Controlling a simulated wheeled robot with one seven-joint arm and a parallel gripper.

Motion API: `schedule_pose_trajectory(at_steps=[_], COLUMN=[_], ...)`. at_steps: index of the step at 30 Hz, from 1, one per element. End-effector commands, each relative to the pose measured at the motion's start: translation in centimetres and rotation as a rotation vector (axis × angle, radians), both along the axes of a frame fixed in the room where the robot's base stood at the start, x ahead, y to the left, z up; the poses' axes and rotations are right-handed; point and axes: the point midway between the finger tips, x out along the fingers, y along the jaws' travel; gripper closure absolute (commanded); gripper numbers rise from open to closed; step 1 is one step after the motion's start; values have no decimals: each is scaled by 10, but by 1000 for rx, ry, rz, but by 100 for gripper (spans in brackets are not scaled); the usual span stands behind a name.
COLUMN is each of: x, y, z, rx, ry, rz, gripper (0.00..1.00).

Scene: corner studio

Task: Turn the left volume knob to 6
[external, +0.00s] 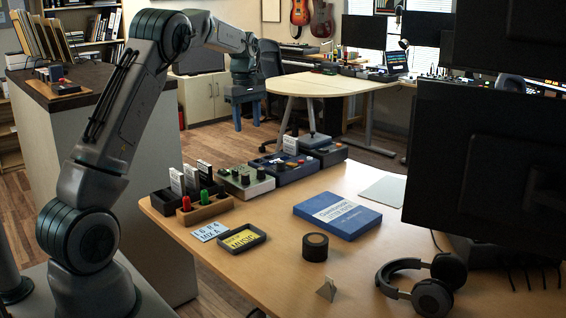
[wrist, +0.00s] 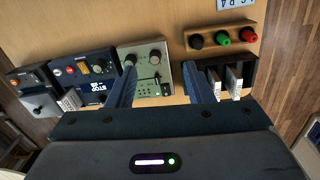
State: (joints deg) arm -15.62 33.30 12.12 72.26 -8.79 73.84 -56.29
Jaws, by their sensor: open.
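A light-green control box (external: 245,182) stands on the wooden desk, in the row of devices along its far edge. In the wrist view the green box (wrist: 150,68) shows several small knobs and a slider. A dark knob (wrist: 130,59) is at its upper left corner, close to the left fingertip. I cannot tell which knob is the left volume knob, and no scale numbers are readable. My gripper (wrist: 158,65) is open and empty, its two blue fingers spread with part of the green box between them. In the external view my gripper (external: 248,116) hangs down above and beyond the devices.
Beside the green box are a blue device (external: 284,168), a dark grey device (external: 322,151) and a wooden holder (external: 206,210) with coloured knobs. A blue book (external: 338,215), black cylinder (external: 315,247) and headphones (external: 425,284) lie nearer. A monitor (external: 470,150) stands at right.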

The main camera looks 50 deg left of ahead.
Motion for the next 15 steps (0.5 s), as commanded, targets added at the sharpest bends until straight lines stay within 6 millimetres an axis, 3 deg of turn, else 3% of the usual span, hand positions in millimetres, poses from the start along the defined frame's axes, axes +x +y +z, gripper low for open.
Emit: schedule_pose_trajectory(at_steps=[1,6,15], x=[9,28,36], y=[14,46,60], z=[-13,-41,-62], rx=[1,8,11], ry=[16,47,63], rz=[59,216,296], gripper=[53,53,53])
